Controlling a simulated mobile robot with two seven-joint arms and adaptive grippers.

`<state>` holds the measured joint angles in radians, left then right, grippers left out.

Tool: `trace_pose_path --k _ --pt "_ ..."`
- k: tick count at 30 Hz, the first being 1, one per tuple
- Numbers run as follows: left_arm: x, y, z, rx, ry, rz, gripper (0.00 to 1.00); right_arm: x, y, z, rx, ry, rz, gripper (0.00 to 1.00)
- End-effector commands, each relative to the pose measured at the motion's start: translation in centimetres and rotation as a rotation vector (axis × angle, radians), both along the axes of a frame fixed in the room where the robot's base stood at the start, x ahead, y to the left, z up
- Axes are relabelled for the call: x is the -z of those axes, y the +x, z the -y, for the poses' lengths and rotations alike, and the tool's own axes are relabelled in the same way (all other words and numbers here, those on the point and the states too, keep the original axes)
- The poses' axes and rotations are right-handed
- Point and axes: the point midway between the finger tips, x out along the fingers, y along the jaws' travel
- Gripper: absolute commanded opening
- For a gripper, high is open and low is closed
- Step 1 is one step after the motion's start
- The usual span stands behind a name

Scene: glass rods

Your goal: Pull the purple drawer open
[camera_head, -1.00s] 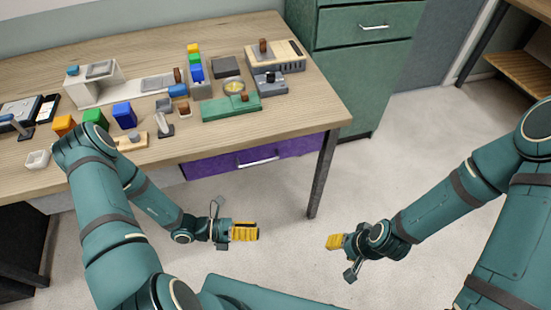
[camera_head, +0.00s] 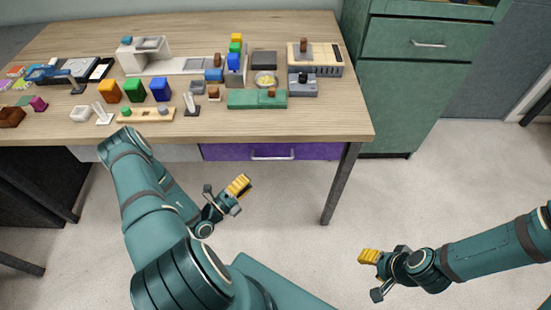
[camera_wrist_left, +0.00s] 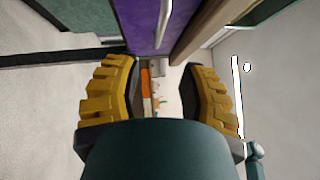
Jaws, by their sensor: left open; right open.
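The purple drawer (camera_head: 225,152) sits under the front edge of the table, shut, with a pale bar handle (camera_head: 273,156) on its front. In the left wrist view the purple drawer front (camera_wrist_left: 144,25) and its handle (camera_wrist_left: 164,22) show beyond the fingers, near the top. My left gripper (camera_head: 240,186) is below and in front of the drawer, left of the handle, and apart from it. In the left wrist view its yellow fingers (camera_wrist_left: 158,90) are spread with nothing between them. My right gripper (camera_head: 369,257) is open and empty over the floor at the lower right.
The wooden table (camera_head: 310,125) carries many small blocks and devices. A table leg (camera_head: 342,185) stands right of the drawer. A green cabinet (camera_head: 400,100) stands to the right. The floor in front of the drawer is clear.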

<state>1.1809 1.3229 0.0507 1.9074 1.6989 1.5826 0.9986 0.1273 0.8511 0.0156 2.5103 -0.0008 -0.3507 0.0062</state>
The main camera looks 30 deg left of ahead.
Motion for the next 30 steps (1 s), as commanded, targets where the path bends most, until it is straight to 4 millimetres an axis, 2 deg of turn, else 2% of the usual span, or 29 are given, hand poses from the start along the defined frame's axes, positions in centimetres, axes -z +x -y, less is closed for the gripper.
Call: trace_pose_path --k 12,18,24,30 --pt "-1.2 7.6 2.0 0.006 0.004 0.003 0.41 0.4 -0.1 0.0 -0.002 0.000 -0.002 0.47" --pt "-1.6 10.6 2.7 0.006 0.003 0.002 0.41 0.6 -0.2 0.0 -0.004 0.000 -0.004 0.47" --pt "-1.8 11.9 3.1 0.005 0.003 0.001 0.41 0.7 -0.2 0.0 -0.004 0.001 -0.005 0.47" --pt "-1.8 12.1 3.1 0.004 0.003 0.000 0.41 0.7 -0.2 0.0 -0.004 0.001 -0.005 0.47"
